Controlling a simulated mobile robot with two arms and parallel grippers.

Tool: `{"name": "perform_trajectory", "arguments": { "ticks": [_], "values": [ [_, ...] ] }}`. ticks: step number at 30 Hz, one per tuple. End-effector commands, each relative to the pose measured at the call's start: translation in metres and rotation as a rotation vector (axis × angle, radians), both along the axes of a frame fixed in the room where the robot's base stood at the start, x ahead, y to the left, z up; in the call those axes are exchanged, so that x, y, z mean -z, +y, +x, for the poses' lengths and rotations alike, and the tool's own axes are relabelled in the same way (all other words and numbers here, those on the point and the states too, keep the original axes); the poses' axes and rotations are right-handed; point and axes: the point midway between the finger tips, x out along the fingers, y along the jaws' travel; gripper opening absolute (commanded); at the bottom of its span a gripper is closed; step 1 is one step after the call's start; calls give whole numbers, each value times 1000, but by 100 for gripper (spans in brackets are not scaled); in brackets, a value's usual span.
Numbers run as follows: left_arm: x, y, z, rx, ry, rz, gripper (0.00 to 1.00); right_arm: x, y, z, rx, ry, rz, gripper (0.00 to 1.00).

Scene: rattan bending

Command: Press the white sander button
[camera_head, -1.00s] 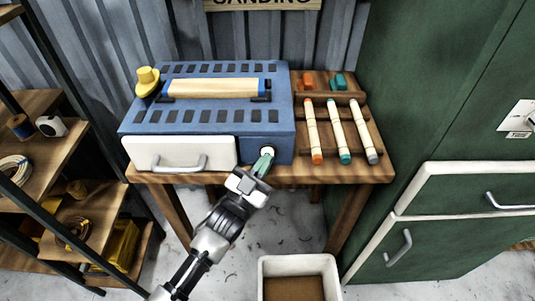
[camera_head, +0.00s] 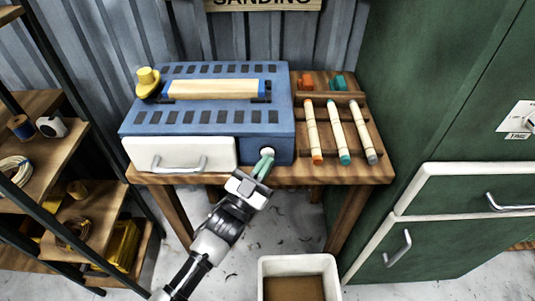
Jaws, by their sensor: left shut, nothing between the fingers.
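The blue sander (camera_head: 205,120) stands on a wooden table (camera_head: 290,174) against the corrugated wall. Its white round button (camera_head: 267,153) is on the right of its front face, beside the white drawer (camera_head: 180,153). My left gripper (camera_head: 264,164) has teal fingers, shut and empty, pointing up at the button. The fingertips are at or just below the button's lower edge; I cannot tell whether they touch it. The upper part of the button shows. My right gripper is not in view.
To the sander's right, a wooden rack (camera_head: 365,132) holds several sanding sticks. A white bin (camera_head: 298,265) stands on the floor in front. A shelf (camera_head: 75,210) is at left and a green cabinet (camera_head: 440,210) at right.

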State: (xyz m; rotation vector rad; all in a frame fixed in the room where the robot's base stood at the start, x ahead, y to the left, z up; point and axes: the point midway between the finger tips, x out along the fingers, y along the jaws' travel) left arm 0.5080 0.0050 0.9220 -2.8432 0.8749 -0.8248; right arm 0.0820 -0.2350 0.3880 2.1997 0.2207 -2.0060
Motion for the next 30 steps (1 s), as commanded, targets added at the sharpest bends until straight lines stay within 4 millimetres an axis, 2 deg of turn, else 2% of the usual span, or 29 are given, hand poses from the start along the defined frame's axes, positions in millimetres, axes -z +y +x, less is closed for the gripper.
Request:
{"name": "perform_trajectory", "arguments": {
  "ticks": [18, 30],
  "values": [
    [-1, 0, -56, 1, 2, -1, 0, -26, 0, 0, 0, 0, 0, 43],
    [0, 0, -59, 1, 0, 1, 0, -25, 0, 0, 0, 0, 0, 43]
  ]
}}
